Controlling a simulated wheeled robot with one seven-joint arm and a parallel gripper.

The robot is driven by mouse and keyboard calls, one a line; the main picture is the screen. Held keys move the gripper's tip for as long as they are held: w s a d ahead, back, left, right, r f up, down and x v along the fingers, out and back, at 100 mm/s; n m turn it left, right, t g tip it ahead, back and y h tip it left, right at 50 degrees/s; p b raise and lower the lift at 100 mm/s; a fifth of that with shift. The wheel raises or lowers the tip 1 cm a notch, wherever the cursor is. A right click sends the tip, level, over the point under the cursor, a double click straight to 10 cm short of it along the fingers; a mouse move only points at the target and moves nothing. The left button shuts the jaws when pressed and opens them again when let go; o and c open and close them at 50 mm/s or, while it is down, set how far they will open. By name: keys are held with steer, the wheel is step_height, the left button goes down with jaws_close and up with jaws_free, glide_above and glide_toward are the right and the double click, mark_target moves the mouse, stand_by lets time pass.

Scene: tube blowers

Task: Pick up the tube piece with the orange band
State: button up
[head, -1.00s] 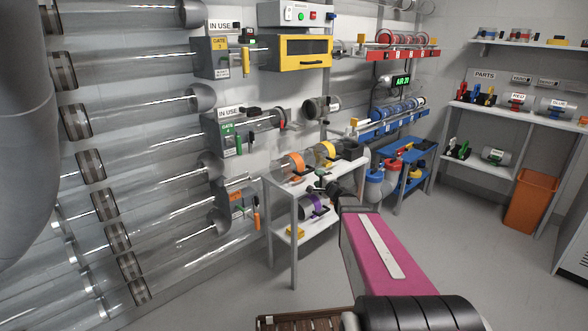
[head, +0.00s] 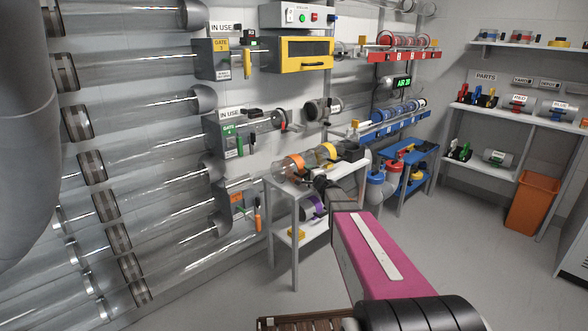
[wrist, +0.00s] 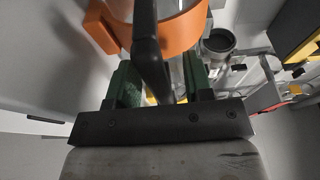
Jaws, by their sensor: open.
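The clear tube piece with the orange band (head: 294,166) lies on the white table's top, at its left end. In the wrist view the orange band (wrist: 178,30) is large and close, with a dark bar-shaped handle (wrist: 148,45) in front of it. My gripper (wrist: 160,74) is open. Its two green fingers stand on either side of the handle, with a gap visible at each side. In the head view my wrist covers most of the gripper, and the fingertips cannot be made out there.
A tube piece with a yellow band (head: 327,152) stands behind and right on the same table (head: 345,178). A purple-banded piece (head: 311,207) and a yellow item (head: 296,234) are on the lower shelf. A blue cart (head: 412,160) is to the right. Open floor lies in front.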

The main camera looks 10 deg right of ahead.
steer(key=shift+c, duration=0.3)
jaws_close()
steer(key=shift+r, duration=0.1)
